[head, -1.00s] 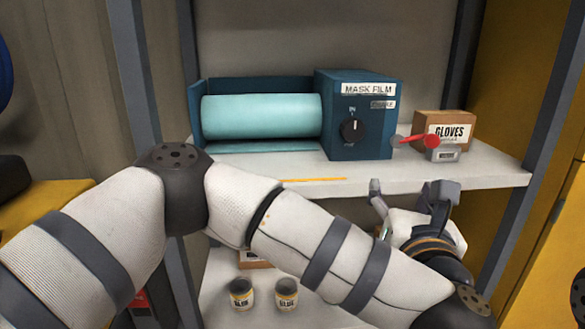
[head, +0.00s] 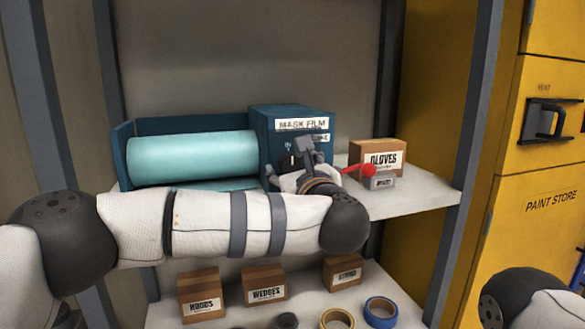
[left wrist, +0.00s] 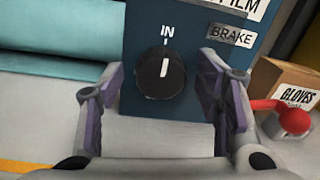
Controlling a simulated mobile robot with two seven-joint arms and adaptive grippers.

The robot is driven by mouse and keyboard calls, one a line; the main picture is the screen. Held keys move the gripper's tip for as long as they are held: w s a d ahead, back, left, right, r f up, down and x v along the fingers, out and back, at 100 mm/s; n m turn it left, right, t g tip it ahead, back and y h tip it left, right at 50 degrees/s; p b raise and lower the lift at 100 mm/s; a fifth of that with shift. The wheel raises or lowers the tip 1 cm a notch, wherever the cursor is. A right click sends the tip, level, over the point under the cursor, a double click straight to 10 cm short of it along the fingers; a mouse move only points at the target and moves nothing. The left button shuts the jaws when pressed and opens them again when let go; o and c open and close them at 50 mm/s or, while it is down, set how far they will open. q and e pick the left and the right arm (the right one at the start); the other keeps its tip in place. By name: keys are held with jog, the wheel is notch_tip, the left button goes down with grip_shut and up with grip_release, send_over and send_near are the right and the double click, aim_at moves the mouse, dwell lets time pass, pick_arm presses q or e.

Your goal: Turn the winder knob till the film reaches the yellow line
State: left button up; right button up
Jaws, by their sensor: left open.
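The winder knob (left wrist: 160,74) is black and round on the front of the blue MASK FILM box (head: 268,122). Its white mark points up at the word IN. My left gripper (head: 290,166) is open at the box front. In the left wrist view its two fingers (left wrist: 160,100) stand either side of the knob, with gaps showing. The teal film roll (head: 190,158) lies left of the box, with a flat strip of film below it. A piece of the yellow line (left wrist: 14,166) shows at lower left in the wrist view; my arm hides it in the head view.
A red-ended lever (head: 366,170) and a small grey block (head: 379,181) sit right of the box, before the GLOVES carton (head: 377,158). A BRAKE label (left wrist: 231,35) is on the box. Cartons and tape rolls (head: 381,312) stand on the lower shelf.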

pick_arm(q)
jog(key=c, duration=1.2)
